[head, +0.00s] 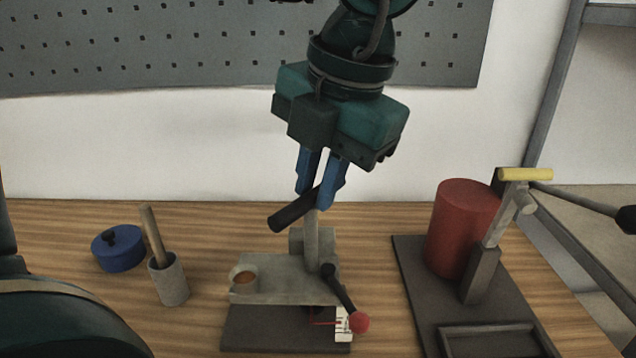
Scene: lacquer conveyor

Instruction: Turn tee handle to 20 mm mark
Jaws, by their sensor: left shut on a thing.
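The tee handle (289,212) is a dark bar on top of a light grey upright stem (312,243) on a grey fixture (290,289). It slants from lower left to upper right. My left gripper (320,192) comes down from above. Its blue fingers are shut on the handle's upper right part and hide some of it. A small white scale (343,324) with dark marks stands at the fixture's front right, with a thin red pointer (322,323) against it. Its numbers are too small to read. My right gripper is out of view.
A blue lidded pot (118,248) and a grey cup (169,280) holding a rod stand left. A red cylinder (463,228) and a yellow-handled lever (525,174) stand right on a dark base.

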